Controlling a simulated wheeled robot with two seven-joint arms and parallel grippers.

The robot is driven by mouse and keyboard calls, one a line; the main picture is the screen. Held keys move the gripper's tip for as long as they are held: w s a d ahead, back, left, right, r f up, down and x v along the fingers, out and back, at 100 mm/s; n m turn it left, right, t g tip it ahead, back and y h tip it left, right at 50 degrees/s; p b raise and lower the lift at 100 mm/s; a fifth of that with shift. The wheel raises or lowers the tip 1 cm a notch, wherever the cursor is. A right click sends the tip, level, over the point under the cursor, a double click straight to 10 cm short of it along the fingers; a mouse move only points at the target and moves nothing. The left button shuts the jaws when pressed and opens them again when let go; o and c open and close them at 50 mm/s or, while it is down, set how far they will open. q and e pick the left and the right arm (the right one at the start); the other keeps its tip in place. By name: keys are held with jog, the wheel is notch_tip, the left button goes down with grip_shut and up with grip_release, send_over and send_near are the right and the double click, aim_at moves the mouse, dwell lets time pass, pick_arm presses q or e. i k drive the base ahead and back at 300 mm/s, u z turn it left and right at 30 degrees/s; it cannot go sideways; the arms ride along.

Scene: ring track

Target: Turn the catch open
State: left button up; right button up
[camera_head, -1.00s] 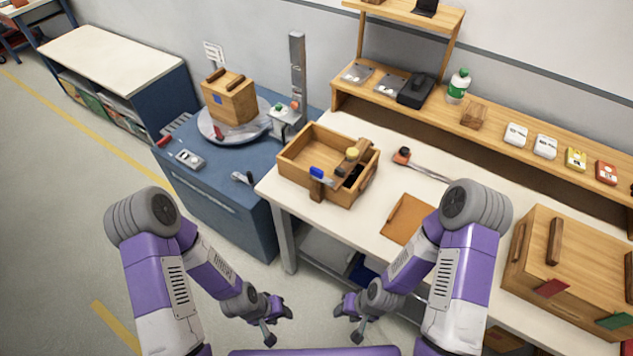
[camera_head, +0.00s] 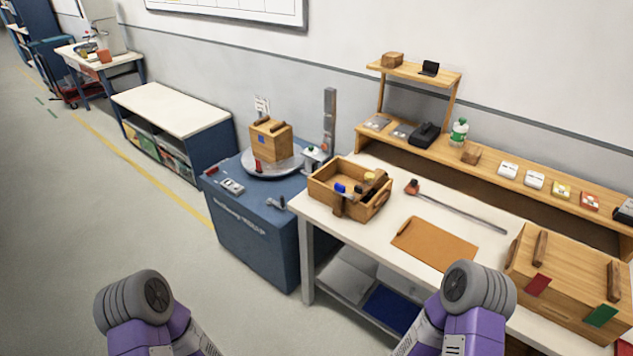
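A wooden box (camera_head: 282,147) with dark bars on its top sits on a round grey turntable (camera_head: 283,169) on the blue cabinet. Its front side shows a blue square (camera_head: 261,139) and a small red piece (camera_head: 257,165) low down. I cannot tell whether the red piece is the catch or how it is turned. A larger wooden box (camera_head: 562,285) at the right carries a red flap (camera_head: 538,284) and a green flap (camera_head: 601,315). Both my arms show only their upper links at the bottom. Neither gripper is in view.
The blue cabinet (camera_head: 250,233) stands left of the white workbench (camera_head: 375,228). On the bench are an open wooden tool crate (camera_head: 322,190), a brown clipboard (camera_head: 435,243) and a long-handled tool (camera_head: 458,207). A grey post (camera_head: 329,112) rises behind the turntable. The floor at left is clear.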

aim_at(340, 189)
jog(key=u, duration=0.6)
jog(key=i, duration=1.6)
jog(key=z, duration=0.75)
